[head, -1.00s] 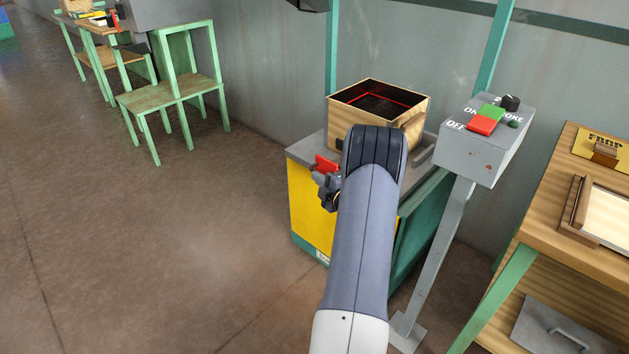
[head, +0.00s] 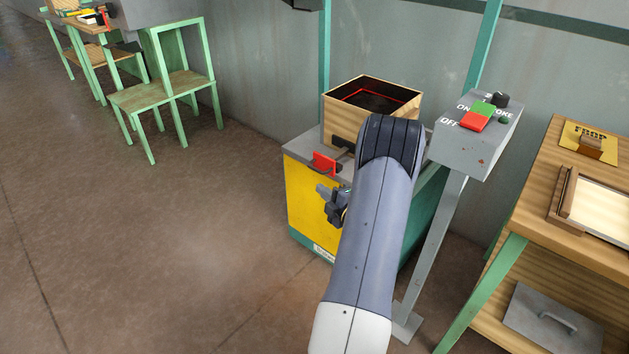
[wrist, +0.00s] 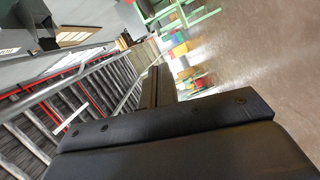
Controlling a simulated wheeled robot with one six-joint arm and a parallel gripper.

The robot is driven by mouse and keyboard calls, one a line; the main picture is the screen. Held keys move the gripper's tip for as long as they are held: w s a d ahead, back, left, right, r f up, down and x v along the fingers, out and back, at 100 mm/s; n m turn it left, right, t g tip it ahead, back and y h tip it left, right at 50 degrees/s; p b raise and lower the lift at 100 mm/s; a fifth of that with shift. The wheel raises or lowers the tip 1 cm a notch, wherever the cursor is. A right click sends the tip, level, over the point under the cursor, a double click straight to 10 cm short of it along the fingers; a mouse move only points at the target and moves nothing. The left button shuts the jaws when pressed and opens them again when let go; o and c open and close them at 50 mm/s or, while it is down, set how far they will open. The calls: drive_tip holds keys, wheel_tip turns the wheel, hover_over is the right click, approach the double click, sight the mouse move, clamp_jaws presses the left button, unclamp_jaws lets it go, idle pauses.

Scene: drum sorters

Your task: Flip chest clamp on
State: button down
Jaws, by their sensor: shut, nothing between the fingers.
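The chest is an open wooden box (head: 340,112) with a dark inside and a red line around it, on a grey-topped yellow and green cabinet (head: 305,205). A red clamp handle (head: 324,162) stands on the cabinet top at the chest's front left, beside a dark fitting. My gripper (head: 322,190) is just below and in front of the red handle, apart from it as far as I can tell. Its fingers look closed and empty; in the wrist view the dark fingers (wrist: 158,85) show together. My arm hides the chest's right front part.
A grey post box (head: 470,148) with ON and OFF buttons stands close to my arm's right. A wooden bench (head: 545,205) is at the far right. Green stands (head: 165,90) are at the back left. The floor at left is clear.

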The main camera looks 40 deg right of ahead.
drive_tip(key=shift+s+a+r, duration=0.1)
drive_tip(key=shift+s+a, duration=0.1)
drive_tip(key=shift+s, duration=1)
drive_tip(key=shift+w, duration=0.15)
